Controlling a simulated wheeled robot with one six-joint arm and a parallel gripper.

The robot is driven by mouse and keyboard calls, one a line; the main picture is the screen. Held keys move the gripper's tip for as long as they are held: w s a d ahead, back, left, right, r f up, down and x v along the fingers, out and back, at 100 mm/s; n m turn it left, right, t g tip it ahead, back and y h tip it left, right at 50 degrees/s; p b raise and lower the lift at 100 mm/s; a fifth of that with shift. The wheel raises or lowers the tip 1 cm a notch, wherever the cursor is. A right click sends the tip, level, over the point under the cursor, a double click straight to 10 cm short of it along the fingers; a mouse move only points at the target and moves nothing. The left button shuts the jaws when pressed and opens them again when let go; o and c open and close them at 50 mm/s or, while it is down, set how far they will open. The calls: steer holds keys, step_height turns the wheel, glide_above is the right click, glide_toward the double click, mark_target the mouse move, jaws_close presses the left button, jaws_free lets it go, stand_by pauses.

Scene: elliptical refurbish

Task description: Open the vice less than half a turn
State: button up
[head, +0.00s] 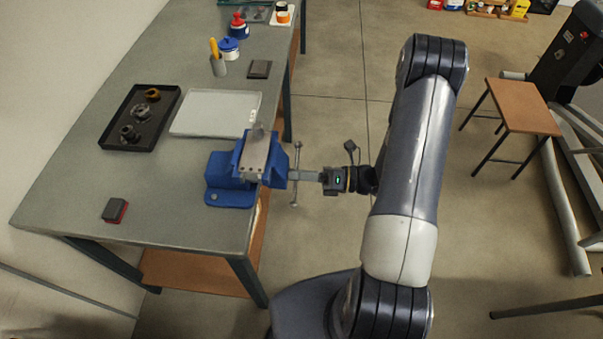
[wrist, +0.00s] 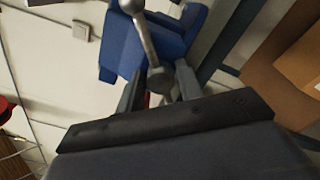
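The blue vice (head: 225,170) is fixed at the near right edge of the workbench (head: 70,190), with a grey metal piece (head: 256,152) at its jaws. Its metal handle bar (head: 297,157) stands nearly upright on the vice's right side, with a knob at each end. The bar (wrist: 147,38) runs slanted in the wrist view, in front of the blue vice body (wrist: 175,38). My gripper (head: 303,175) reaches from the right to the middle of the bar. In the wrist view its two fingers (wrist: 160,85) are apart, on either side of the screw head; contact is unclear.
A black tray (head: 113,132) with metal parts, a pale tray (head: 190,122) and a red-and-black block (head: 115,210) lie on the bench. A cup (head: 218,67) and bottles stand farther back. A stool (head: 522,105) stands right, with open floor between.

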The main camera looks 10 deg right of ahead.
steer(key=shift+o, duration=1.3)
steer(key=shift+d, duration=0.1)
steer(key=b+v, duration=0.2)
steer(key=v, duration=0.8)
steer(key=shift+s+d, duration=0.15)
steer(key=shift+d, duration=0.2)
steer(key=shift+a, duration=0.15)
steer(key=p+x, duration=0.2)
steer(key=x, duration=0.8)
steer(key=shift+a, duration=0.25)
steer(key=shift+d, duration=0.15)
